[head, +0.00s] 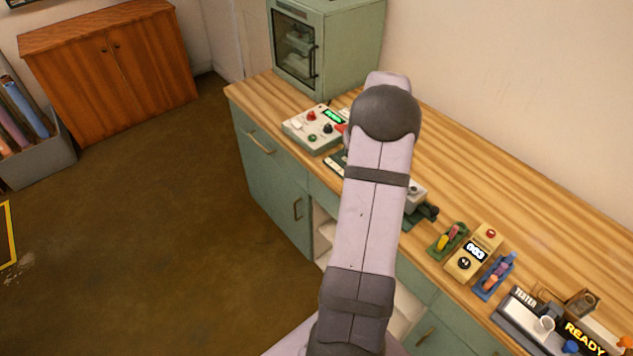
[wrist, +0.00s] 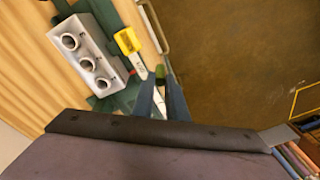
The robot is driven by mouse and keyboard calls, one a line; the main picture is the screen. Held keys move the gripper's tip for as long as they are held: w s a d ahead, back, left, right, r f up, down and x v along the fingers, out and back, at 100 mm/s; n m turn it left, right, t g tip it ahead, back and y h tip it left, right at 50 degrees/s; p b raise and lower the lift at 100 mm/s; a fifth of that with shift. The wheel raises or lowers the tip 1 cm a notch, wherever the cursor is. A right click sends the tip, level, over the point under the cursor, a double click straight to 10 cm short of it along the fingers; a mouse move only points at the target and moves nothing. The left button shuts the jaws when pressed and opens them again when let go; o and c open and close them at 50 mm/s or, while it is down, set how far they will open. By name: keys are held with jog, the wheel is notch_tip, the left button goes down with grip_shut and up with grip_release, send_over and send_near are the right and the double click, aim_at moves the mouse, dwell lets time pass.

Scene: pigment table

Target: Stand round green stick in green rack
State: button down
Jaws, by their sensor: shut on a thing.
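My arm hides my gripper in the head view.
A grey block with three round holes (wrist: 101,56) lies beside the fingers, over dark green parts. A yellow counter box (head: 465,265) stands right of the green rack, then a blue rack (head: 485,293). A control box (head: 302,137) is at left.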

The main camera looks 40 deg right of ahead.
jog(key=s+d+r, duration=0.1)
jog(key=s+d, duration=0.2)
jog(key=s+d+r+m+p, duration=0.1)
jog(key=s+d, duration=0.1)
jog(key=d, duration=0.1)
jog(key=s+d+m, duration=0.1)
jog(key=s+d, duration=0.2)
jog(key=d, duration=0.1)
jog(key=shift+s+r+p, duration=0.3)
jog(key=shift+r+p, duration=0.1)
jog(key=s+d+f+m, duration=0.1)
jog(key=s+d, duration=0.2)
jog(key=s, duration=0.6)
jog(key=s+d+f+m+p, duration=0.1)
jog(key=s+d+m, duration=0.1)
jog(key=s, duration=0.7)
jog(key=shift+d+m+g+h+p, duration=0.3)
jog(key=shift+d+g+h, duration=0.1)
jog(key=shift+d, duration=0.05)
jog(key=shift+f+b, duration=1.5)
jog(key=shift+f, duration=0.6)
jog(key=shift+f+b, duration=0.3)
jog(key=shift+f, duration=0.3)
jog(key=shift+f, duration=0.3)
jog(key=shift+f, duration=0.1)
